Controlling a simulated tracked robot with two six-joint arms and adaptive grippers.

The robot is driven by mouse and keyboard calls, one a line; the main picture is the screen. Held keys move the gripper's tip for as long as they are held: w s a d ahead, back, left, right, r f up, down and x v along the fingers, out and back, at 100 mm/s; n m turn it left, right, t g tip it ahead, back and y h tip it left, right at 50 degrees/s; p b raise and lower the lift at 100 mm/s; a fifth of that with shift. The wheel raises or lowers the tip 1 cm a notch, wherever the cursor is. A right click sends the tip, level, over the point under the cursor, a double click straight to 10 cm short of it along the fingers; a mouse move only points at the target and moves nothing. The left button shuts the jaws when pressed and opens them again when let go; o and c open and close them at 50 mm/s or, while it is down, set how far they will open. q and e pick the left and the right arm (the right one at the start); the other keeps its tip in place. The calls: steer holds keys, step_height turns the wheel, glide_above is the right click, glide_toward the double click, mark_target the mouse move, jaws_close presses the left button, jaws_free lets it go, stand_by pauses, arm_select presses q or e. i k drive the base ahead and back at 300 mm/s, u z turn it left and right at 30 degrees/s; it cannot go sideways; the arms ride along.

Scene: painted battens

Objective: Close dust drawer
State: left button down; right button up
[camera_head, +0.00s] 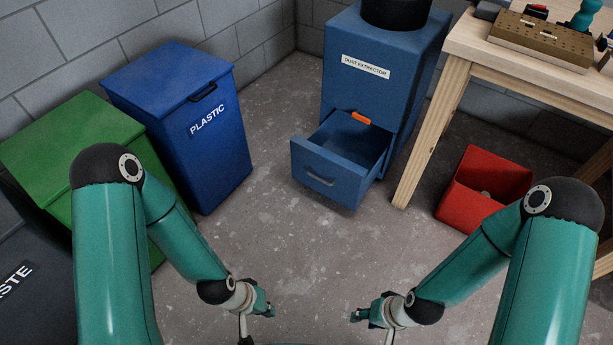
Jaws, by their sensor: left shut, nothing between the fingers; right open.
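The blue dust extractor (352,88) stands against the back wall, with a white label on its front. Its dust drawer (318,176) is pulled out toward me at the bottom, with a grey handle on the front. The drawer's inside looks empty from here. An orange piece (361,118) sits on the cabinet just above the drawer opening. My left gripper (268,311) is shut and empty, low in the view, nearer to me than the drawer. My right gripper (356,316) is open and empty, to the right of the left one. Both are clear of the drawer.
A blue plastic bin (180,115) and a green bin (70,145) stand on the left. A wooden workbench (480,45) stands on the right, its leg close to the drawer. A red box (480,185) lies under it. The floor before the drawer is clear.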

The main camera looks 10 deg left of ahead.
mark_target(341, 160)
steer(key=u, duration=0.15)
steer(key=i, duration=0.5)
steer(key=z, duration=0.7)
steer(key=k, duration=0.45)
steer(key=z, duration=0.35)
steer(key=i, duration=0.5)
steer(key=u, duration=0.1)
